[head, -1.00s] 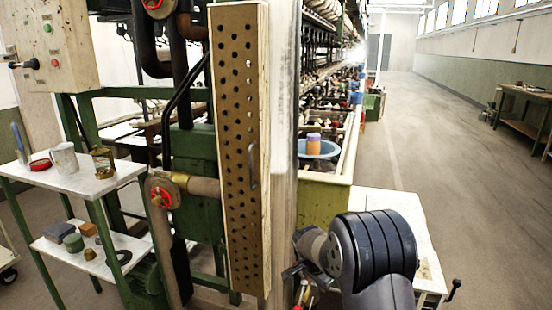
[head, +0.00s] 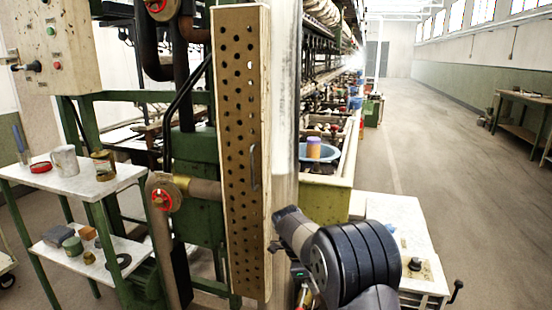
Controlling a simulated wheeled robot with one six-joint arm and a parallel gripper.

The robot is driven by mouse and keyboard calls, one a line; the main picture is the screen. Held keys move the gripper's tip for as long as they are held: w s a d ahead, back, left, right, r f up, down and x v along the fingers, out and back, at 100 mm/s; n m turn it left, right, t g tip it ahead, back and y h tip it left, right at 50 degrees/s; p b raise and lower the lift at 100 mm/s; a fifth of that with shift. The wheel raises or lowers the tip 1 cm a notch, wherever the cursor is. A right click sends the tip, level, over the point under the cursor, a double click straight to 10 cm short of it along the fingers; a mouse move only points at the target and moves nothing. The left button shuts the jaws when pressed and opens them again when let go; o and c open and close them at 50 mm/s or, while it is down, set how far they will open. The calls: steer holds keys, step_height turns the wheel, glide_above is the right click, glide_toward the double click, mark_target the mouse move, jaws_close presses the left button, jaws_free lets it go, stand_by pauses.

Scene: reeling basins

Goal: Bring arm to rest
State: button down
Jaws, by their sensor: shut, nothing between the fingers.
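My arm reaches in from the bottom of the head view, with its dark rounded links bent to the left. My gripper (head: 275,246) shows only as a small part below the wrist, beside the right edge of the perforated panel (head: 241,150). It is shut and holds nothing. Most of it is hidden by my own wrist. I cannot tell whether it touches the panel.
A white-topped bench (head: 402,222) stands just right of my arm. At left, a small shelf (head: 100,184) holds a mug (head: 65,161) and a jar (head: 103,165). A blue basin (head: 321,152) lies beyond. The aisle floor (head: 440,160) at right is clear.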

steer(key=p+v, duration=0.1)
steer(key=v, duration=0.4)
steer(key=w+d+f+n+t+y+p, duration=0.1)
steer(key=w+d+f+n+t+p, duration=0.1)
steer(key=f+n, duration=0.3)
steer(key=w+d+f+n+t+y+p, duration=0.1)
steer(key=w+d+f+n+p, duration=0.3)
steer(key=n, duration=0.8)
steer(key=shift+w+d+f+t+y+p, duration=0.2)
steer(key=shift+d+f+t+y+p, duration=0.15)
steer(key=shift+d+f+t, duration=0.35)
steer(key=shift+s+r, duration=0.1)
